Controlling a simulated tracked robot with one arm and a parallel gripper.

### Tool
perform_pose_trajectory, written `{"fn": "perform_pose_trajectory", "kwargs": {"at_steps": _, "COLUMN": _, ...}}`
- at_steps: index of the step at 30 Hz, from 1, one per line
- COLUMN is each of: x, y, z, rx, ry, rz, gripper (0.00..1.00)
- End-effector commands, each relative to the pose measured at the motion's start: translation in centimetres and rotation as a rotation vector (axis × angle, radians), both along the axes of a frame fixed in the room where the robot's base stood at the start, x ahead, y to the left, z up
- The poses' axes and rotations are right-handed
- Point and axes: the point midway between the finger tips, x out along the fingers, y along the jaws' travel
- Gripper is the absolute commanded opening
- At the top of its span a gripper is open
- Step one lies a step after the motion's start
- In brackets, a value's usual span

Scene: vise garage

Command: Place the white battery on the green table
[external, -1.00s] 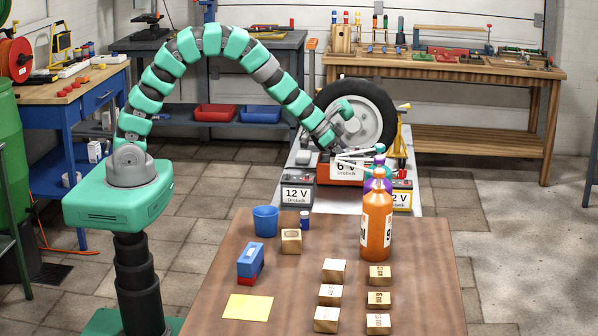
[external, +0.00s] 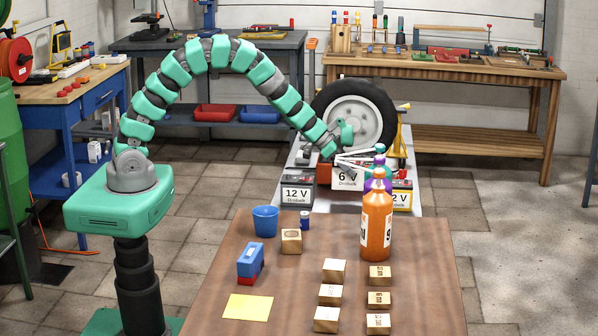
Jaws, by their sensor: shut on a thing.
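A white battery (external: 347,179) marked 6 V is in the middle of the battery row, below my gripper. My gripper (external: 352,158) is at the arm's far end, shut on the white battery. The fingers are small and partly overlap the bottle tops, so the exact contact is unclear. I cannot tell whether the battery touches the light surface under it. A green table is only partly in view, as dark green framing at the left edge (external: 10,240).
A grey 12 V battery (external: 297,195) stands left of the white battery. A yellow 12 V battery (external: 402,200) is at right, and a red one (external: 325,173) is behind. An orange bottle (external: 376,225) stands in front on a brown table (external: 235,290) with blocks.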

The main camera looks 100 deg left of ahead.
Motion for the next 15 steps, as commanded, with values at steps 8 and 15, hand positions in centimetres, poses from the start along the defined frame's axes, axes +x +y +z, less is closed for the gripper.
{"fn": "perform_pose_trajectory", "kwargs": {"at_steps": 8, "x": 0.0, "y": 0.1, "z": -1.6, "rx": 0.001, "ry": -0.002, "rz": 0.001, "gripper": 0.0}}
{"fn": "perform_pose_trajectory", "kwargs": {"at_steps": 15, "x": 0.0, "y": 0.1, "z": -4.6, "rx": 0.003, "ry": 0.0, "rz": 0.001, "gripper": 0.0}}
